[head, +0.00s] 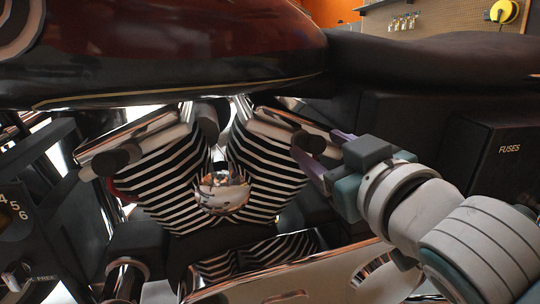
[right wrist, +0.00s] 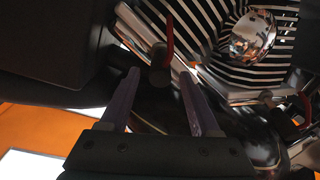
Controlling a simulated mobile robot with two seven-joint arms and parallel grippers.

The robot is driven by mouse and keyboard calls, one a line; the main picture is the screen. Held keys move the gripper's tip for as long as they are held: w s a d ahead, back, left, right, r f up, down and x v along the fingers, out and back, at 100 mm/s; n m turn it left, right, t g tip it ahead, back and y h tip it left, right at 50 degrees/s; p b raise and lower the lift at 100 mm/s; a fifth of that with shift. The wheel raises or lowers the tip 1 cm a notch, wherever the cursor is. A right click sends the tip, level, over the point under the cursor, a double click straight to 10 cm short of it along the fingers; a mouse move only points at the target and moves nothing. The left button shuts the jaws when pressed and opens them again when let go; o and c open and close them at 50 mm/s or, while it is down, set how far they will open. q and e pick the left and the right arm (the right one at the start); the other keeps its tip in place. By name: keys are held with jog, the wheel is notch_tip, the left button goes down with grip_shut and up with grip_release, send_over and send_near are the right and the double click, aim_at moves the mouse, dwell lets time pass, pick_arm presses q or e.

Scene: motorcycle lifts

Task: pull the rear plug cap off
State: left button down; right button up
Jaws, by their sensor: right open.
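The rear plug cap (head: 309,141) is a dark, stubby cylinder at the right cylinder of the engine in the head view. In the right wrist view the rear plug cap (right wrist: 160,72) shows a red lead rising from it. My right gripper (head: 316,148) is open, its two purple fingers reaching in from the right at the cap. In the wrist view the cap appears between the fingertips of the right gripper (right wrist: 160,78), with gaps on both sides; I cannot tell its exact depth. My left gripper is not in view.
The front plug cap (head: 112,160) sits on the left cylinder. Striped cooling fins (head: 265,180) and a round chrome cover (head: 221,192) lie close by. The fuel tank (head: 180,50) and seat (head: 430,58) hang above. A FUSES box (head: 508,150) stands right.

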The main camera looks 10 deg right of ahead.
jog(key=shift+w+a+b, duration=0.15)
jog(key=shift+w+b, duration=0.25)
jog(key=shift+w, duration=0.75)
jog(key=shift+c, duration=0.2)
grip_shut()
dwell(0.4)
